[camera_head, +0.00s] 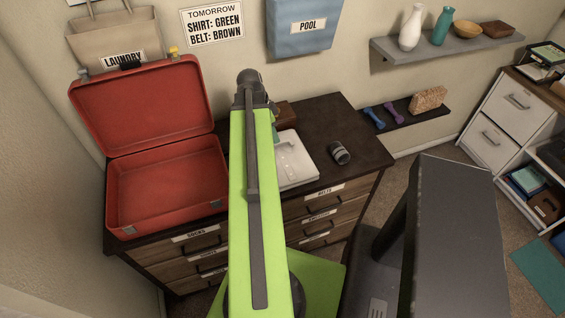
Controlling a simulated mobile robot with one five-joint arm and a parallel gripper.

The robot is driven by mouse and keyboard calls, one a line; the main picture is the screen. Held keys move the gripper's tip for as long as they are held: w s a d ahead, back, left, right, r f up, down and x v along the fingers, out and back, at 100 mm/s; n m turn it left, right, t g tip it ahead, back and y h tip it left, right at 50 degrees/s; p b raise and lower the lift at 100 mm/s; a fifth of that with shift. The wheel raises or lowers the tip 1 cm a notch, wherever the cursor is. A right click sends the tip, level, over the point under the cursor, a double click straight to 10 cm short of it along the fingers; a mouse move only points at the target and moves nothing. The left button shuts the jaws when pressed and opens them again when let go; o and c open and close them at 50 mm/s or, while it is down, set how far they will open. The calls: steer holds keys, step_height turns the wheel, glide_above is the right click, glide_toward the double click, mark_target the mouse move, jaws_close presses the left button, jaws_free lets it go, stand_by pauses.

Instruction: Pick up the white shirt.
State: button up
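The white shirt (296,165) lies folded and flat on the dark dresser top, just right of my green arm. My arm covers its left side. Part of a green folded item (276,137) shows at its back left edge, mostly hidden by the arm. My arm reaches forward over the dresser, and its far joint stands above the back of the dresser top. My gripper is not in view; it seems to be hidden behind the arm.
An open, empty red suitcase (160,185) stands on the dresser's left. A brown item (285,114) lies at the back. A dark grey roll (340,153) sits right of the shirt. The dresser top (368,150) is clear farther right. Wall shelves (445,43) hang at right.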

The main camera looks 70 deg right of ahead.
mark_target(282, 157)
steer(key=b+x, duration=0.5)
steer(key=shift+a+f, duration=0.1)
steer(key=shift+f, duration=0.15)
steer(key=shift+r, duration=0.2)
steer(key=shift+c, duration=0.2)
jaws_close()
stand_by(1.0)
